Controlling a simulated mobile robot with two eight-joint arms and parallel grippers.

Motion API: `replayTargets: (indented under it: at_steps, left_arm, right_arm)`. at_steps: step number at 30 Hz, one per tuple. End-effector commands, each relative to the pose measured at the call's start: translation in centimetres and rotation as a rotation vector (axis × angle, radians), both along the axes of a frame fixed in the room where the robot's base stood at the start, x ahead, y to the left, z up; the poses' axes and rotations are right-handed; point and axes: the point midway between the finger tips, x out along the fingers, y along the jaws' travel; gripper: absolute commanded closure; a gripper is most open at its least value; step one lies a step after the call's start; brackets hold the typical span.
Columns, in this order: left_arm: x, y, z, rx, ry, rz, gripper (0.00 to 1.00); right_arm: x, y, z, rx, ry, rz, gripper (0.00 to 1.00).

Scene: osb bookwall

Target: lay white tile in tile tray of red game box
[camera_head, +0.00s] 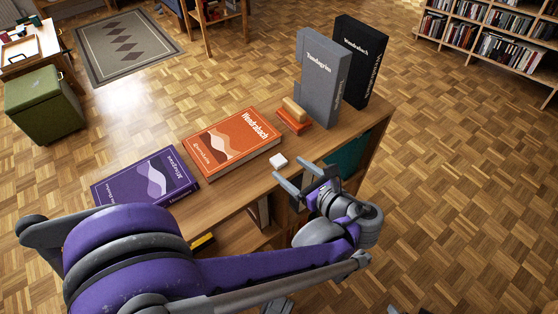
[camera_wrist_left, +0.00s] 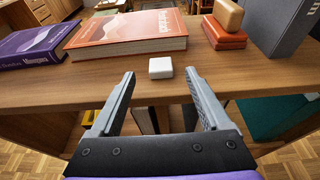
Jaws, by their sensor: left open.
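A small white tile (camera_head: 278,160) lies flat on the wooden shelf top near its front edge. It also shows in the left wrist view (camera_wrist_left: 160,68), centred beyond my fingertips. My left gripper (camera_head: 286,168) is open and empty, its two fingers pointing at the tile without enclosing it. In the left wrist view the gripper (camera_wrist_left: 160,84) has a clear gap between its fingers. An orange-red box (camera_head: 232,143), lettered and flat like a thick book, lies just behind and left of the tile. I cannot make out a tile tray in it.
A small red block with a wooden block on it (camera_head: 294,116) sits right of the orange-red box. A grey box (camera_head: 322,80) and a black box (camera_head: 360,62) stand upright at the right end. A purple book (camera_head: 146,177) lies at left.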

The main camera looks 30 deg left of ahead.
Motion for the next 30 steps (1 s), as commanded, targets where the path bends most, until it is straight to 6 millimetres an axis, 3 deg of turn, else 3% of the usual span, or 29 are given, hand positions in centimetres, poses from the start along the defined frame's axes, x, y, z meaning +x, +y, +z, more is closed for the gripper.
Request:
replayTargets:
  at_steps: [9,17,20,30]
  left_arm:
    - [1.6,3.8,-1.5,0.001,0.000,0.004,0.20]
    - [1.8,4.1,-1.5,0.000,0.000,0.000,0.20]
    - [1.8,4.1,-1.5,0.000,0.000,0.001,0.34]
    - [1.8,4.1,-1.5,0.000,0.000,0.001,0.95]
  right_arm:
    - [0.1,0.0,-1.2,0.000,0.004,0.000,0.27]
    - [0.1,0.0,-1.1,0.000,0.004,0.000,0.27]
    - [0.1,0.0,-1.1,0.000,0.004,0.000,0.27]
    - [0.1,0.0,-1.1,0.000,0.004,0.000,0.27]
